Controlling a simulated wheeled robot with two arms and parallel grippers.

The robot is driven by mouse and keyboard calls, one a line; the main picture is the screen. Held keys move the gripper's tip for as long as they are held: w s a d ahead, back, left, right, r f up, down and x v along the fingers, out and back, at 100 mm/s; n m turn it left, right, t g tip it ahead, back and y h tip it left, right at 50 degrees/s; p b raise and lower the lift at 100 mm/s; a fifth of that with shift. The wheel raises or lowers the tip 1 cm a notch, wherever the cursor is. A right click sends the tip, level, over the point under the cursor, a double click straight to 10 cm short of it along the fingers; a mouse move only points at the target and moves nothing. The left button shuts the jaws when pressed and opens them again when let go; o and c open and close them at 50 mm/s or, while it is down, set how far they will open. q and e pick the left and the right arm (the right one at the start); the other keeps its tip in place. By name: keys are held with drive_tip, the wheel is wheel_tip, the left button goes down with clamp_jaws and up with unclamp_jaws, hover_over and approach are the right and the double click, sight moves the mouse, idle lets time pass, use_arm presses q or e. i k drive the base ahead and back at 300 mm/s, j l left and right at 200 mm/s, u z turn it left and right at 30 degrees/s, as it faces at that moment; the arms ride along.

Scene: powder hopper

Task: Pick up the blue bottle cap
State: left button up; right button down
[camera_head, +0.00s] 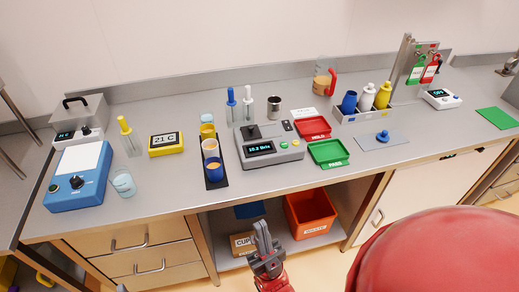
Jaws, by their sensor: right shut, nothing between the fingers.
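A small blue knob-shaped piece, which looks like the blue bottle cap (382,136), sits on a grey mat (396,143) on the right half of the counter. A blue bottle (348,103) stands in the rack just behind and to the left of it. My right gripper (262,228) is in front of the counter, low and left of the cap, well apart from it. Its fingers are shut and hold nothing. My left gripper is not in view.
A grey rack (362,117) holds blue, white and yellow bottles. Left of the mat are a green tray (328,153), a red tray (313,127) and a scale (270,155). An orange bin (312,213) stands under the counter.

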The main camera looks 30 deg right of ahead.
sight(383, 137)
drive_tip(key=z, duration=1.5)
